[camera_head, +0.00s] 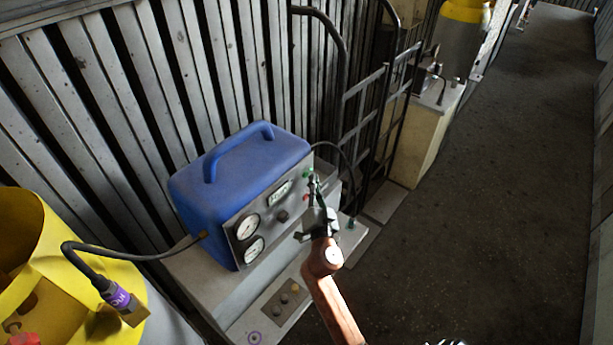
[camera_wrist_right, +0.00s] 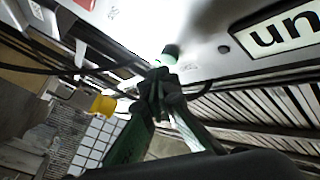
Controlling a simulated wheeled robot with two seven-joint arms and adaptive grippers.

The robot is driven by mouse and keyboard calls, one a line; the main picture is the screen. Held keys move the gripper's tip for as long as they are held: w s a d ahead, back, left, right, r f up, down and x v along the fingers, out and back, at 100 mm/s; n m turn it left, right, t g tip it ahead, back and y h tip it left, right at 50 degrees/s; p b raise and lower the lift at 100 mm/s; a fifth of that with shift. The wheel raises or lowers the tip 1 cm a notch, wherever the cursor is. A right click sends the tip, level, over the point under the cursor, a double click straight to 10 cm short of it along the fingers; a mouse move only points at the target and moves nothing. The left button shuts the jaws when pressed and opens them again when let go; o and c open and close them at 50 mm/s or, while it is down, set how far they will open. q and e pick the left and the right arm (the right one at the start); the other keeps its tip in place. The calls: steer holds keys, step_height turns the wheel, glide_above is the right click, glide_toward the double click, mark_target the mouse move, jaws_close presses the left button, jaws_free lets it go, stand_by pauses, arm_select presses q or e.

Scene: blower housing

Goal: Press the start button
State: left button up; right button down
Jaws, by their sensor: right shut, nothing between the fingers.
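A blue machine (camera_head: 240,165) with a carry handle stands on a grey plinth by the slatted wall. Its front panel bears a green button (camera_head: 307,174), a red button (camera_head: 305,198), a small display (camera_head: 278,193) and two round gauges. My right gripper (camera_head: 315,183) is shut and empty, with its tips at the panel right by the green button. In the right wrist view the shut fingertips (camera_wrist_right: 160,76) are just below the green button (camera_wrist_right: 170,51); whether they touch it I cannot tell. The display (camera_wrist_right: 280,35) shows at the right there. My left gripper is not in view.
A black hose with a purple-banded connector (camera_head: 117,297) runs from the machine to a yellow-topped container (camera_head: 30,250) at the left. A dark metal hand truck (camera_head: 365,105) stands behind the panel. The concrete floor (camera_head: 510,150) at the right is clear.

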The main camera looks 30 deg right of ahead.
steer(key=s+d, duration=0.2)
steer(key=s, duration=0.3)
steer(key=shift+s+d, duration=0.15)
steer(key=shift+s, duration=0.15)
stand_by(0.8)
